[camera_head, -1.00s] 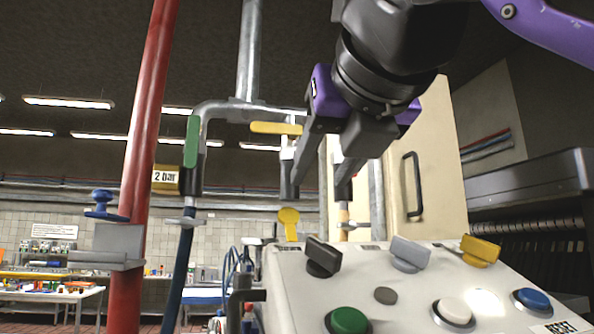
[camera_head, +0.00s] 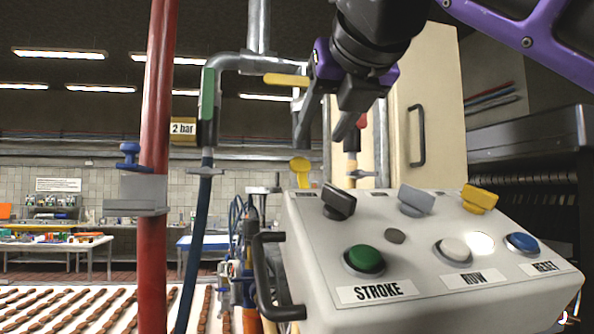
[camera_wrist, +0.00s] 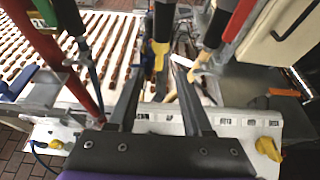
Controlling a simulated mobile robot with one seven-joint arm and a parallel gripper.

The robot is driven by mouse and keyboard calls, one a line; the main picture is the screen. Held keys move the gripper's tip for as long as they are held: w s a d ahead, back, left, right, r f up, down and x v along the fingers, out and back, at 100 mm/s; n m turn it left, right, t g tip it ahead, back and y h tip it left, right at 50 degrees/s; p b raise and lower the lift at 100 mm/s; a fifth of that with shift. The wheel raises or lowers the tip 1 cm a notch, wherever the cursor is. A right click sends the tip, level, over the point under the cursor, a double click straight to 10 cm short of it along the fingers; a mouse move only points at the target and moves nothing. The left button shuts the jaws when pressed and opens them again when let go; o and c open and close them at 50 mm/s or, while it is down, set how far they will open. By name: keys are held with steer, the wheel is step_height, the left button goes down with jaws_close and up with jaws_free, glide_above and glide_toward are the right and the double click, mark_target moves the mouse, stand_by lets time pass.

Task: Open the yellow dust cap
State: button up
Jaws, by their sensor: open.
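A yellow piece with a round tab (camera_head: 300,166), which looks like the dust cap, stands just behind the back left edge of the white control panel (camera_head: 420,300). A yellow shape (camera_wrist: 160,52) between my fingers in the wrist view may be the same piece; I cannot tell for sure. My gripper (camera_head: 320,140) is open and empty, its fingers pointing down, with the left fingertip a little above the yellow tab in the head view. In the wrist view my gripper (camera_wrist: 159,76) has its fingers spread above the panel's back edge. Whether anything touches is unclear.
A yellow lever (camera_head: 286,80) sits on the pipework behind my gripper. A red pipe (camera_head: 156,200) rises at left. The panel carries black (camera_head: 339,202), grey (camera_head: 416,201) and yellow (camera_head: 479,199) knobs. A cream cabinet (camera_head: 440,110) stands behind.

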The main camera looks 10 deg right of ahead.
mark_target(302, 170)
steer(key=x, duration=1.3)
steer(key=shift+s, duration=0.1)
jaws_close()
stand_by(0.9)
